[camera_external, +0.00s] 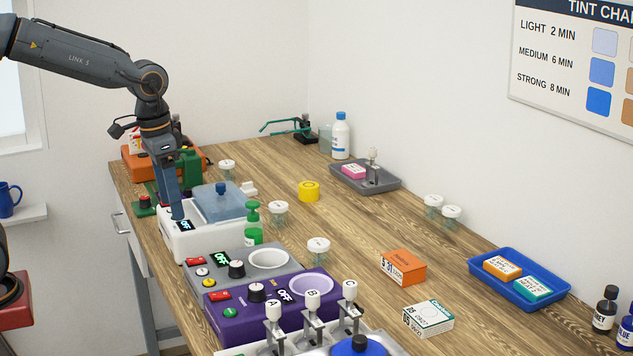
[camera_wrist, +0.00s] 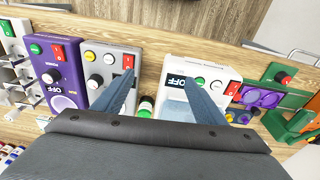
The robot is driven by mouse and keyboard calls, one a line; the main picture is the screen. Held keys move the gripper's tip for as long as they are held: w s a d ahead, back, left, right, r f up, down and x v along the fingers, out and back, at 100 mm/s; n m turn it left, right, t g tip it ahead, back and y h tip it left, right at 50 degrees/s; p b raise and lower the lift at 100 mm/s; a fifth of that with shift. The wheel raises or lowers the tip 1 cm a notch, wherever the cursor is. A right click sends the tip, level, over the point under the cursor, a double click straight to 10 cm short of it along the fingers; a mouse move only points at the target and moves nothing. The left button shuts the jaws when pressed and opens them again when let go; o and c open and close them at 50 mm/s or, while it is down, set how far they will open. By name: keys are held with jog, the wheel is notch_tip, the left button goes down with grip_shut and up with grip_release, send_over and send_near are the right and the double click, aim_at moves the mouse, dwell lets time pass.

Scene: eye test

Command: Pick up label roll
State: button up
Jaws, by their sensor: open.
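A short yellow roll (camera_external: 309,191) lies flat on the wooden table near its middle; it looks like the label roll, though no label shows clearly. It is not visible in the wrist view. My gripper (camera_external: 177,213) points down at the near-left side of the white machine with the OFF display, well left of the yellow roll. In the wrist view my gripper (camera_wrist: 160,78) has its two blue-grey fingers spread apart with nothing between them. Whether the fingers touch the white machine I cannot tell.
Grey and purple units (camera_external: 238,328) line the front.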

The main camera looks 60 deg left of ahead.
jog(key=shift+n+t, duration=0.3)
jog(key=shift+t, duration=0.6)
jog(key=w+a, duration=0.2)
jog(key=w, duration=0.3)
jog(key=w+a+b, duration=0.1)
jog(key=w+a, duration=0.1)
jog(key=w, duration=0.4)
jog(key=w+a, duration=0.2)
jog(key=w, duration=0.3)
jog(key=shift+w+a+r, duration=0.15)
jog(key=shift+w+r, duration=0.05)
jog(key=shift+r, duration=0.15)
jog(key=w+a+f+t+b, duration=0.1)
jog(key=w+a, duration=0.3)
jog(key=w, duration=0.2)
jog(key=w+a+t+b, duration=0.1)
jog(key=w+a, duration=0.3)
jog(key=w, duration=0.2)
jog(key=n+t+y, duration=0.1)
send_near(309, 185)
jog(key=x, duration=1)
jog(key=shift+f, duration=0.1)
jog(key=c, duration=1.1)
jog(key=shift+a, duration=0.1)
jog(key=shift+c, duration=0.2)
